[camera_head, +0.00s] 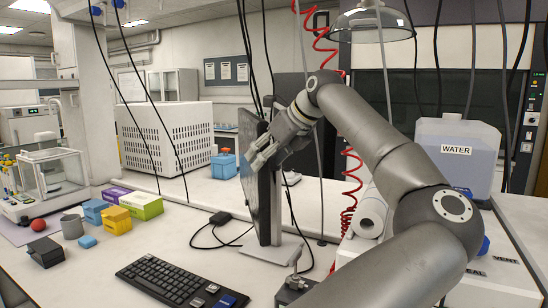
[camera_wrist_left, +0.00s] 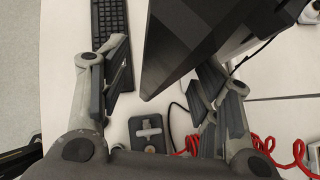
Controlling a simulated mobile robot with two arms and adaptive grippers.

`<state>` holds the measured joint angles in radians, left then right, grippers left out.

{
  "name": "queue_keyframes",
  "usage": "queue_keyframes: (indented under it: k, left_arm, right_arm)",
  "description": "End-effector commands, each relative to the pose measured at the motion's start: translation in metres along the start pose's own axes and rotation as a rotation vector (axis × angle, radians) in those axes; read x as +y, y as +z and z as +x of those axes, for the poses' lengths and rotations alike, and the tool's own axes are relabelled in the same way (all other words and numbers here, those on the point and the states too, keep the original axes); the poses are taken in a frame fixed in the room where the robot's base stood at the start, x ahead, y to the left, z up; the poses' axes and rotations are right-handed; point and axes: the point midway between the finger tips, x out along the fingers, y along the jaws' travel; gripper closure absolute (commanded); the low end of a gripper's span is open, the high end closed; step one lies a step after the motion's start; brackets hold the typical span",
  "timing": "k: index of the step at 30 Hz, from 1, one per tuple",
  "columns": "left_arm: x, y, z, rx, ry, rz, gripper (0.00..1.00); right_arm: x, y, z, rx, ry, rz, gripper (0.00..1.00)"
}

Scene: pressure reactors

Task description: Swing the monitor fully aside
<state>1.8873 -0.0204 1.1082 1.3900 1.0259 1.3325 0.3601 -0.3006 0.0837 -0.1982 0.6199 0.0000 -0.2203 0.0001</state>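The black monitor (camera_head: 264,200) stands on the bench, seen nearly edge-on in the head view, with its grey stand foot (camera_head: 278,252) below. In the left wrist view the monitor (camera_wrist_left: 185,38) rises between my fingers. My left gripper (camera_head: 262,152) is at the monitor's upper part; its arm enters the head view from the lower right. In the left wrist view this gripper (camera_wrist_left: 164,68) is open, its fingers on either side of the monitor. The left finger is apart from it; contact at the right finger cannot be told. My right gripper is not in view.
A black keyboard (camera_head: 180,281) lies in front. Left are a grey mug (camera_head: 72,226) and several coloured boxes (camera_head: 140,205). A small dark block with a knob (camera_head: 294,288) is near the stand. A red coiled hose (camera_head: 349,190) and water tank (camera_head: 455,150) are right. Cables hang behind.

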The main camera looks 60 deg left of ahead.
Motion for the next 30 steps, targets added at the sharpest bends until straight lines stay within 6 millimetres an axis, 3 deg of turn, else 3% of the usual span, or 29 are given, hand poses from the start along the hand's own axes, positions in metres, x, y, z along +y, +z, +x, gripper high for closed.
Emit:
queue_keyframes:
  k: [1, 11, 14, 24, 30]
  left_arm:
    - [0.007, 0.005, 0.004, -0.006, 0.016, -0.015, 0.52]
    - [0.006, 0.004, -0.002, -0.005, 0.015, -0.012, 0.52]
    - [0.005, 0.004, -0.017, -0.006, 0.014, -0.011, 0.52]
    - [-0.002, -0.002, -0.092, -0.009, 0.004, -0.001, 0.52]
    - [-0.004, -0.004, -0.118, -0.008, 0.003, 0.002, 0.52]
  right_arm:
    - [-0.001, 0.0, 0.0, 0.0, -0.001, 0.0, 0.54]
    - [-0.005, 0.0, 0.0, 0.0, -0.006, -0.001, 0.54]
    - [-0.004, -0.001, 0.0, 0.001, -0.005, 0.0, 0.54]
    - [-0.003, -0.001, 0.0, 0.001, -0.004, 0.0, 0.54]
    - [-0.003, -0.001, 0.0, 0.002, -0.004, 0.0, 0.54]
